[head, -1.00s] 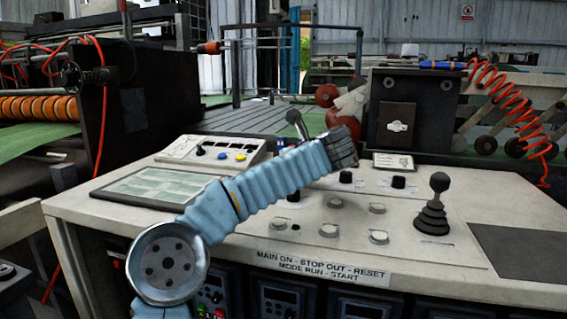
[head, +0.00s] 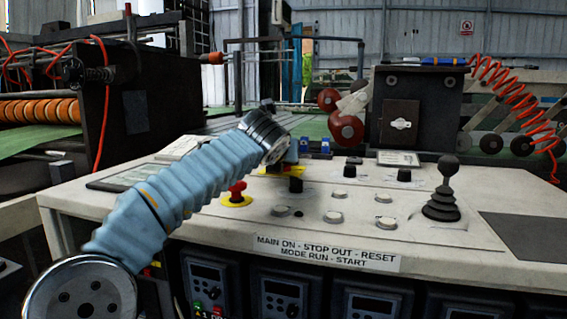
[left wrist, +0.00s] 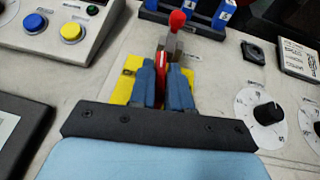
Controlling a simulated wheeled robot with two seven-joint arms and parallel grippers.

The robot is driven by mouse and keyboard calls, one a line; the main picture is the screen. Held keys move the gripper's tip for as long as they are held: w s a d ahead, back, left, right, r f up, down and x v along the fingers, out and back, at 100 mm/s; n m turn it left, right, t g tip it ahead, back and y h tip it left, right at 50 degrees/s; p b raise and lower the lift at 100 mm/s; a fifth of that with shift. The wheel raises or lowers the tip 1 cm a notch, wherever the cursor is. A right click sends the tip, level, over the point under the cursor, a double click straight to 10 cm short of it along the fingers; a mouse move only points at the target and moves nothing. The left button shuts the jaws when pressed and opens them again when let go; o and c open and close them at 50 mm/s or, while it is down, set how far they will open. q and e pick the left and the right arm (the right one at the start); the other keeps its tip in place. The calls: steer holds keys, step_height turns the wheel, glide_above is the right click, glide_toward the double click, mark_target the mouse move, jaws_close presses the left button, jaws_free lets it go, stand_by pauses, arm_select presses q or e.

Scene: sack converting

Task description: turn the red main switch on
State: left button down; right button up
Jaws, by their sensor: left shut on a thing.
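The red main switch (left wrist: 163,78) shows in the left wrist view as a red lever on a yellow plate (left wrist: 124,90), beside a grey upright part topped by a red knob (left wrist: 177,20). My left gripper (left wrist: 164,70) has its two blue fingers on either side of the red lever and is shut on it. In the head view my left gripper (head: 291,157) reaches down to the back of the panel, and my wrist hides most of the switch. A bit of yellow plate shows below the wrist. My right gripper is in neither view.
Black knobs (head: 404,174), pale push buttons (head: 335,217) and a black joystick (head: 446,185) lie to the right. Blue blocks (left wrist: 185,8) stand just behind the switch.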

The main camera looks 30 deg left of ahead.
arm_select(q)
steer(key=shift+s+a+m+t+h, duration=0.1)
steer(key=shift+a+m+t+h, duration=0.1)
steer(key=shift+m+h, duration=0.3)
steer(key=shift+a+m+t+h, duration=0.1)
steer(key=shift+m+t+h, duration=0.1)
steer(key=shift+m+h, duration=0.25)
steer(key=shift+f+m+h+b, duration=0.1)
steer(key=shift+m+h+b, duration=0.25)
steer(key=shift+h, duration=0.3)
steer(key=shift+f+m+h+b, duration=0.1)
steer(key=shift+m+h+b, duration=0.8)
steer(key=shift+m+h, duration=0.1)
steer(key=shift+m+h+b, duration=0.7)
steer(key=shift+h, duration=0.2)
steer(key=c, duration=1.2)
jaws_free()
steer(key=shift+o, duration=0.2)
